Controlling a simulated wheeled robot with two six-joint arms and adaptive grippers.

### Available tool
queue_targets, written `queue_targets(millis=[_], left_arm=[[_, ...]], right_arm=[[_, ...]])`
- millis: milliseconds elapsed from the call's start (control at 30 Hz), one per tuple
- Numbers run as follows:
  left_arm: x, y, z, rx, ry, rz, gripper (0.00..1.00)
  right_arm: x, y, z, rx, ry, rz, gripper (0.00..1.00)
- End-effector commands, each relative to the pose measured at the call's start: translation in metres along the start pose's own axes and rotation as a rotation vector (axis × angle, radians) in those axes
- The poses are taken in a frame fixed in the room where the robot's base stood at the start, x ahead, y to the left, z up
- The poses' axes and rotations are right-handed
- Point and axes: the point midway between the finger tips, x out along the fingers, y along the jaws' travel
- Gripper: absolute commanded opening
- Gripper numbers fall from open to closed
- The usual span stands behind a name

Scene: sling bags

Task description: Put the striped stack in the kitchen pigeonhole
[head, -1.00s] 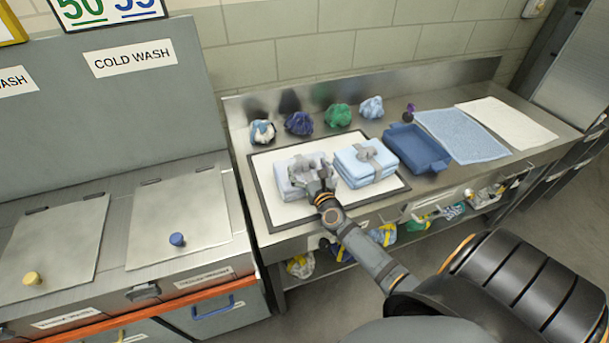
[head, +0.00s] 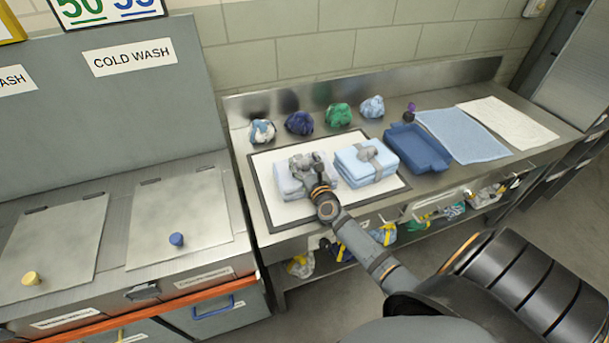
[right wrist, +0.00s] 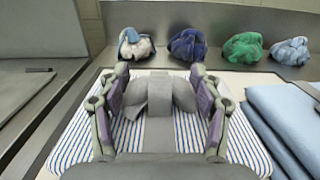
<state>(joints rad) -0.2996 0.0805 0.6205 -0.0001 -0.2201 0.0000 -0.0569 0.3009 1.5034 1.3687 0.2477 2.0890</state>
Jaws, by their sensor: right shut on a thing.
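The striped stack (right wrist: 182,130) is white cloth with blue stripes, bound by a grey band with a knot (right wrist: 158,92) on top. In the head view the striped stack (head: 288,186) lies on the left of the white mat (head: 285,212) with a dark border, partly hidden by my gripper. My right gripper (head: 306,164) is over it from the front. In the right wrist view its two fingers (right wrist: 159,75) stand on either side of the knot and are shut on it. The stack appears to rest on the mat.
A plain blue tied stack (head: 365,162) stands close on the right. Several crumpled cloths (head: 299,123) line the back of the bench. A blue tray (head: 417,149) and flat towels (head: 462,136) lie to the right. Lidded wash bins (head: 180,218) stand left.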

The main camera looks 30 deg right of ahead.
Motion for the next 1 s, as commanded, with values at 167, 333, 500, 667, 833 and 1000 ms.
queue_targets(millis=[167, 333, 500, 667, 833, 1000], left_arm=[[0.000, 0.000, 0.000, 0.000, 0.000, 0.000, 0.40], [-0.002, 0.000, 0.000, 0.000, 0.000, 0.001, 0.40], [-0.014, 0.000, -0.001, 0.000, 0.000, 0.001, 0.40], [-0.039, -0.002, -0.003, -0.001, -0.001, 0.001, 0.40], [-0.064, -0.004, -0.006, -0.001, 0.000, 0.001, 0.40], [-0.061, -0.004, -0.005, 0.000, -0.001, 0.001, 0.40]], right_arm=[[0.000, 0.000, 0.001, -0.001, -0.002, 0.000, 0.02], [0.000, 0.000, 0.003, -0.001, -0.002, 0.000, 0.02], [0.000, 0.000, 0.021, -0.001, -0.004, 0.000, 0.02], [-0.011, -0.004, 0.053, -0.004, -0.002, 0.001, 0.02], [-0.043, -0.014, 0.093, -0.005, -0.002, 0.003, 0.02], [-0.085, -0.027, 0.107, -0.010, 0.002, 0.006, 0.02]])
